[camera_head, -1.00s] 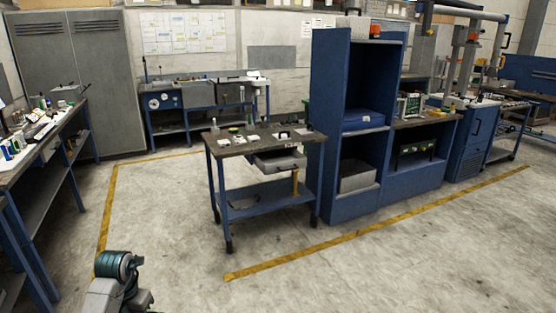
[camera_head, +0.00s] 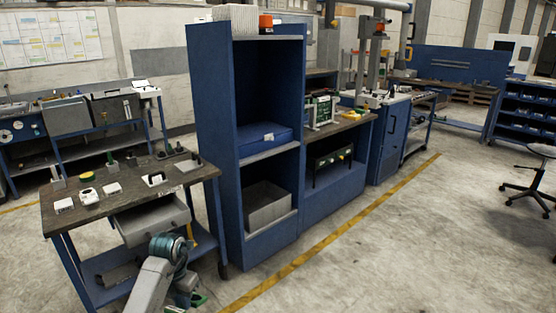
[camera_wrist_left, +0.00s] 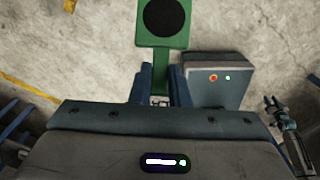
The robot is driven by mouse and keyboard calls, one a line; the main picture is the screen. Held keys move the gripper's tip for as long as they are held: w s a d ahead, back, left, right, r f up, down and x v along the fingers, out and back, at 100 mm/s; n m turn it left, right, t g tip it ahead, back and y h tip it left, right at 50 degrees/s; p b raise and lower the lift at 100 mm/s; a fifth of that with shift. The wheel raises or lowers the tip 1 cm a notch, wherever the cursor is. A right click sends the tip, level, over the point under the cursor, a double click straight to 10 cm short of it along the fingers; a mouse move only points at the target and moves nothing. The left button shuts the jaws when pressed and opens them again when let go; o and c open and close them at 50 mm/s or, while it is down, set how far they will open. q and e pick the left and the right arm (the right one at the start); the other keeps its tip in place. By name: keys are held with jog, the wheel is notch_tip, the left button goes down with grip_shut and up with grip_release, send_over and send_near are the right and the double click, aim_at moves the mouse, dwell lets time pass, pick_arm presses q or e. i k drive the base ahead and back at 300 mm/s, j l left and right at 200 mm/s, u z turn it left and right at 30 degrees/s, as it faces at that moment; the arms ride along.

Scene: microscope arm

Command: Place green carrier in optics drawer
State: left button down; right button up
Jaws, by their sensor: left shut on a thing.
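The green carrier (camera_wrist_left: 139,26), a square green plate with a round black disc and a narrow stem, is in the left wrist view. My left gripper (camera_wrist_left: 161,73) is shut on its stem, with the plate beyond the fingertips. In the head view, only a bit of green (camera_head: 199,300) shows beside my left wrist; the fingers are hidden there. A grey drawer (camera_head: 152,220) under the work table's top stands pulled out, just beyond my wrist.
The work table (camera_head: 115,187) holds several small parts, including a green and yellow round piece (camera_head: 87,177). A tall blue shelf (camera_head: 217,150) stands close to its right. Open floor (camera_head: 400,250) lies right of the yellow line.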

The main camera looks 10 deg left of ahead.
aim_at(152, 220)
jog(key=i+l+u, duration=0.15)
jog(key=i+u, duration=0.25)
jog(key=i+l+u, duration=0.4)
jog(key=i, duration=0.15)
jog(key=i+l+u, duration=0.75)
jog(key=l, duration=0.15)
